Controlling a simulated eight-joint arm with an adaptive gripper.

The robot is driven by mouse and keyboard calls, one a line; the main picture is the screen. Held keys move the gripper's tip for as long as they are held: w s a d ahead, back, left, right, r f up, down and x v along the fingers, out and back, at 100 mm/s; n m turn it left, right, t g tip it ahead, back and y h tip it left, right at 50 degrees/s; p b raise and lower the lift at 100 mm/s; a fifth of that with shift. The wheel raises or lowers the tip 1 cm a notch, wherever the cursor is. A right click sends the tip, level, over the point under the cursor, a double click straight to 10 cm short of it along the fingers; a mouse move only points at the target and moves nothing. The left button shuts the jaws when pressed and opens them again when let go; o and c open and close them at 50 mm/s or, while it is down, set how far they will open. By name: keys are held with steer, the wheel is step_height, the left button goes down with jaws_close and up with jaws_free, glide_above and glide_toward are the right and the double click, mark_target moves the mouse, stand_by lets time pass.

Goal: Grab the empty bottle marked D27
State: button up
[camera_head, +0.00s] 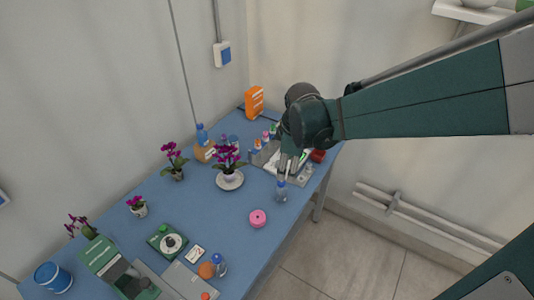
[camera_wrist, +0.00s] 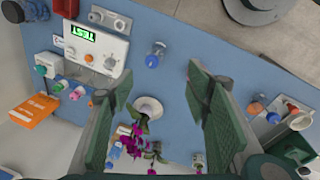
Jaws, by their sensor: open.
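A small clear bottle with blue at its lower part (camera_head: 281,190) stands near the table's right edge, just below my gripper (camera_head: 288,170). A similar bottle shows in the wrist view (camera_wrist: 154,56), beyond the fingertips and left of the right finger. A second clear and blue bottle (camera_head: 219,265) stands at the front next to an orange round thing; it also shows in the wrist view (camera_wrist: 272,117). No marking is readable on either, so I cannot tell which is D27.
A white device with a green TEST display (camera_wrist: 90,42) is close to the nearer bottle. A pink round thing (camera_head: 258,218) lies on the blue table (camera_head: 215,215). A potted orchid stands on a white saucer (camera_head: 230,184). A green scale-like device (camera_head: 167,241) is at front left.

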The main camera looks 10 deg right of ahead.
mark_target(282, 184)
steer(key=w+f+n, duration=0.2)
steer(key=f, duration=0.2)
steer(key=w+f+n+g+b, duration=0.1)
steer(key=f, duration=0.4)
steer(key=w+f+n+g+b, duration=0.1)
steer(key=w+f+n, duration=0.1)
steer(key=f, duration=0.2)
steer(key=shift+w+a+f+n, duration=0.25)
steer(key=shift+w+f+n, duration=0.05)
steer(key=shift+f, duration=0.05)
steer(key=shift+f, duration=0.1)
steer(key=shift+f+b, duration=0.35)
steer(key=shift+f, duration=0.85)
steer(key=shift+f, duration=0.1)
steer(key=shift+f+b, duration=0.3)
steer(key=shift+f, duration=2.2)
steer(key=c, duration=0.9)
